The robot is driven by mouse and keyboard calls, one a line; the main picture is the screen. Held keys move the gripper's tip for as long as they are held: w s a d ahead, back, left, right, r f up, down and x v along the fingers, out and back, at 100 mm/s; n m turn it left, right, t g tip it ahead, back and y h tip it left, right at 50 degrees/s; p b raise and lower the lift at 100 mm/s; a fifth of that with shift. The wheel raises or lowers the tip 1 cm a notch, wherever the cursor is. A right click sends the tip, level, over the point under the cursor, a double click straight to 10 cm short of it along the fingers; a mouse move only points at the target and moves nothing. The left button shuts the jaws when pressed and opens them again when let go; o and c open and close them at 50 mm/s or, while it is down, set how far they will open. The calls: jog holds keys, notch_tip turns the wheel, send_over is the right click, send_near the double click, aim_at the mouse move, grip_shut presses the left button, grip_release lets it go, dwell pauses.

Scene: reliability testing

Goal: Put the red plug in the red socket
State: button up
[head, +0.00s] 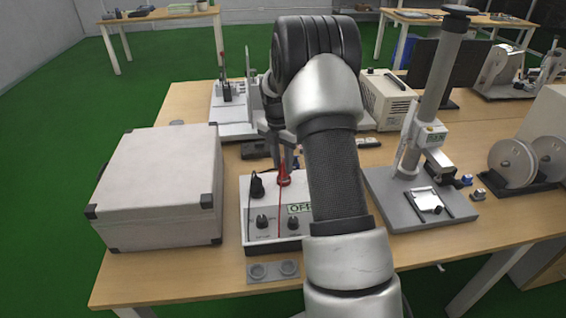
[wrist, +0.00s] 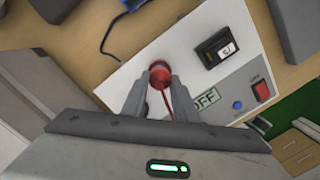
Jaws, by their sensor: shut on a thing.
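The red plug (head: 284,178) stands over the top panel of a white control box (head: 262,208), with a thin red cable trailing down from it. My gripper (head: 282,160) comes down from above, shut on the red plug. In the wrist view the plug's red round end (wrist: 159,72) shows between the two grey fingertips (wrist: 160,82). I cannot make out the red socket; the plug, fingers and arm hide part of the panel. Whether the plug touches the panel or sits in a socket, I cannot tell.
A black plug (head: 257,186) is left of the red one. The box has knobs, an OFF display (wrist: 207,98), a red switch (wrist: 261,90) and a blue button (wrist: 237,104). A large grey case (head: 160,180) stands left; a stand (head: 410,205) is right.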

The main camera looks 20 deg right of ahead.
aim_at(281, 169)
jog(key=shift+f, duration=0.6)
jog(key=o, duration=0.8)
notch_tip(281, 169, up, 11)
jog(key=a+p, duration=0.1)
jog(key=p, duration=0.6)
jog(key=shift+s, duration=0.2)
